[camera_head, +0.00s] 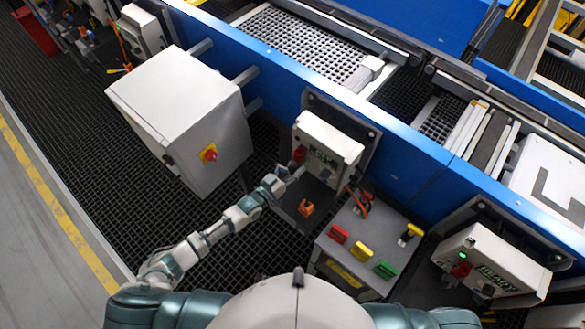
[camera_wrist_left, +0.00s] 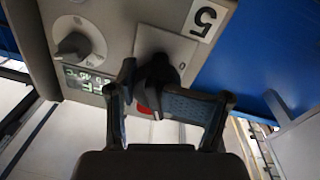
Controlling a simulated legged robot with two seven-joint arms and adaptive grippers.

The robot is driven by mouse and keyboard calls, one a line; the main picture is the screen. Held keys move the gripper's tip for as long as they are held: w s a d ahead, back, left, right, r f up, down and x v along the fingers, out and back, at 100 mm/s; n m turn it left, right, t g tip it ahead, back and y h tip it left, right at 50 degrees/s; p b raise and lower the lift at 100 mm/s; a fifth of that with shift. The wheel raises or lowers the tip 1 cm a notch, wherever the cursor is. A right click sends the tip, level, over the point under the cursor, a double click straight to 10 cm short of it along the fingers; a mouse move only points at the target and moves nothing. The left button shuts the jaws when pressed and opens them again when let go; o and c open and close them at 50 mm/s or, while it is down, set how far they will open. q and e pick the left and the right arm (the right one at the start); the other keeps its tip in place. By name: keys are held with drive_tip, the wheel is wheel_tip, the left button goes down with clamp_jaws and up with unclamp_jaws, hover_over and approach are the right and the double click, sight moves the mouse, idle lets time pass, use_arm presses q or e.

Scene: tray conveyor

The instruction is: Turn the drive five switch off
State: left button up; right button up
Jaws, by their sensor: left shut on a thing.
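My right gripper is out of view.
A grey knob (camera_wrist_left: 78,46) sits beside the display. A large white cabinet (camera_head: 185,115) with a red-and-yellow switch stands left of my arm. A grey stand (camera_head: 350,270) with red, yellow and green pieces is to the right, before another drive box (camera_head: 490,262).

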use_arm(q)
drive_tip(key=shift+w+r, duration=0.1)
drive_tip(key=shift+r, duration=0.15)
drive_tip(key=o, duration=1.1)
drive_tip(key=shift+d, duration=0.1)
drive_tip(key=shift+f, duration=0.1)
drive_tip(key=shift+s+f, duration=0.1)
drive_tip(key=shift+s, duration=0.15)
drive_tip(key=v, duration=1.1)
drive_tip(key=shift+s+a, duration=0.2)
drive_tip(key=shift+a, duration=0.15)
